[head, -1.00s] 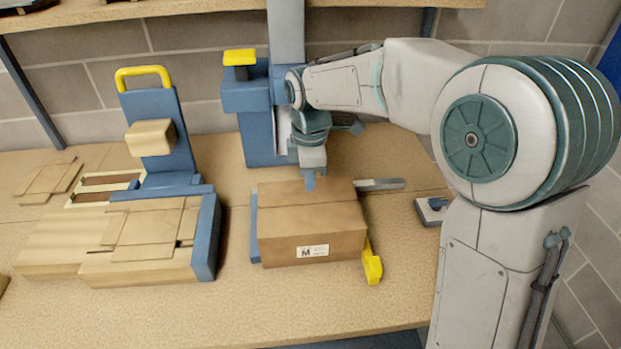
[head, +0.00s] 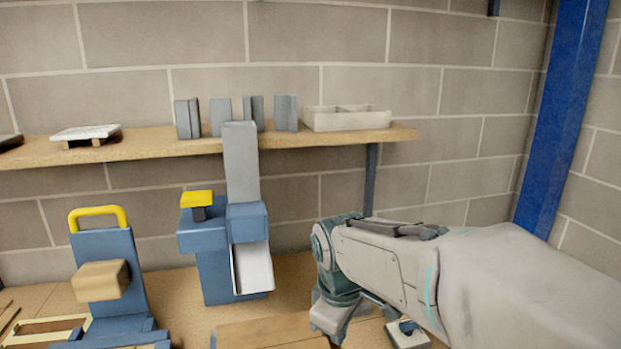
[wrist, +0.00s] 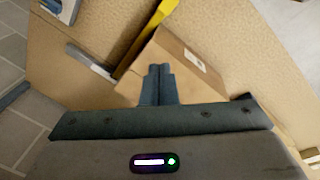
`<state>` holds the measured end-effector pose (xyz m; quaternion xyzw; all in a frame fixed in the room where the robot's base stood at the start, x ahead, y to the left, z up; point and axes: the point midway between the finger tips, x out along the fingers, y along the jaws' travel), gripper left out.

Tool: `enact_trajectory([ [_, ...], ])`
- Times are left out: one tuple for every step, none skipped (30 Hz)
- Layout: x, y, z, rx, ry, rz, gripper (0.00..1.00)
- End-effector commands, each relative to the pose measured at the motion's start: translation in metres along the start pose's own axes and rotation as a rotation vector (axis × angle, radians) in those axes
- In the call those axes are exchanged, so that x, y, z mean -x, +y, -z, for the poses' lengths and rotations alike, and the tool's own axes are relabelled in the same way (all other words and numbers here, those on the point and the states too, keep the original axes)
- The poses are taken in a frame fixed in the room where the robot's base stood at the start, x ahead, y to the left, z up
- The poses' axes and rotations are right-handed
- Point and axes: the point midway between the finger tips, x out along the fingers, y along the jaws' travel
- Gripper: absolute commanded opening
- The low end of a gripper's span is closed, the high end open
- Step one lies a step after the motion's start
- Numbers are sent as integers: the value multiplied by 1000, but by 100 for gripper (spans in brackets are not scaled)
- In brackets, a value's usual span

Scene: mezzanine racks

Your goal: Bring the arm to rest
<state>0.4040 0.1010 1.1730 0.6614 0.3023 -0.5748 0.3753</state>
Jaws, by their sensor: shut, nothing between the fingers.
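My arm reaches in from the right in the head view, with its wrist bent down over the bench. My gripper shows in the wrist view (wrist: 158,75), its two fingers together with nothing between them. In the head view its fingertips are out of sight below the frame edge. The brown cardboard box lies beyond the fingers in the wrist view (wrist: 185,65), and only its top shows at the bottom edge of the head view (head: 275,332). I cannot tell the exact gap between fingers and box.
A blue machine with a yellow top (head: 215,240) stands behind the box. A blue stand with a yellow handle (head: 100,255) is at the left. A wooden shelf (head: 160,146) holds several grey blocks and a divided tray (head: 345,119). A blue post (head: 565,110) rises at the right.

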Motion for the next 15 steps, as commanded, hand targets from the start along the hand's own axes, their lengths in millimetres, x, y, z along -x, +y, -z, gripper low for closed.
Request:
enact_trajectory([
  [4, -1, -16, -87, 10, -16, 0],
  [6, -2, -25, -139, 16, -24, 0],
  [8, -4, -36, -208, 25, -32, 0],
  [8, -5, -44, -260, 31, -37, 0],
  [10, -7, -52, -312, 38, -42, 0],
  [10, -9, -63, -382, 50, -50, 0],
  [11, -11, -71, -434, 59, -55, 0],
  [11, -14, -79, -486, 67, -58, 0],
  [12, -17, -89, -555, 79, -63, 0],
  [12, -19, -96, -605, 90, -66, 0],
  [11, -22, -103, -654, 99, -67, 0],
  [10, -25, -111, -716, 112, -69, 0],
  [10, -28, -117, -759, 122, -69, 0],
  [9, -30, -122, -799, 130, -69, 0],
  [8, -33, -128, -847, 141, -69, 0],
])
